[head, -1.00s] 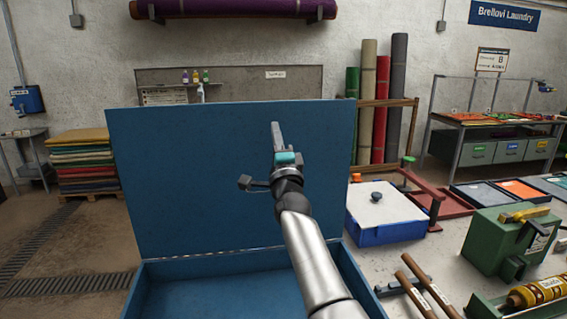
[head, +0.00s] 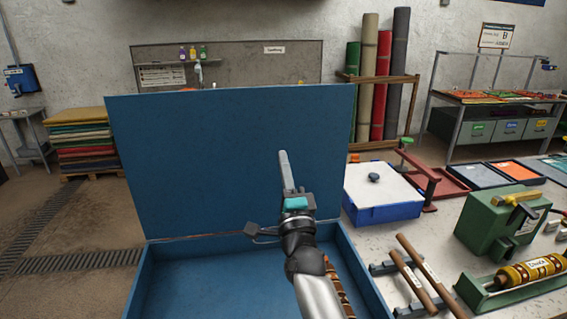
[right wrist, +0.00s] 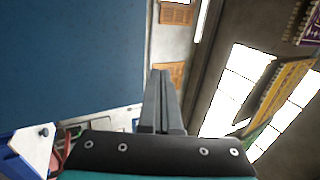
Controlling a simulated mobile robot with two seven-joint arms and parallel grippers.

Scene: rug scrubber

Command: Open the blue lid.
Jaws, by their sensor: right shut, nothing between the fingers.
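The blue lid (head: 200,160) stands raised, roughly upright, at the back of the blue box (head: 200,290), joined along its lower edge. The box is open, and the part of its inside that shows is blue. My right gripper (head: 284,158) is in front of the lid's right part, fingers pointing up, shut and empty. In the right wrist view its closed fingers (right wrist: 160,100) stand beside the lid's edge, with the lid (right wrist: 70,55) filling the left. I cannot tell whether the fingers touch the lid. My left gripper is not in view.
A blue-and-white box (head: 382,192) with a dark knob stands right of the open box. A green machine (head: 500,225), wooden-handled tools (head: 420,275) and a yellow roll (head: 530,270) lie on the bench at right. Stacked rugs (head: 83,140) stand at far left.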

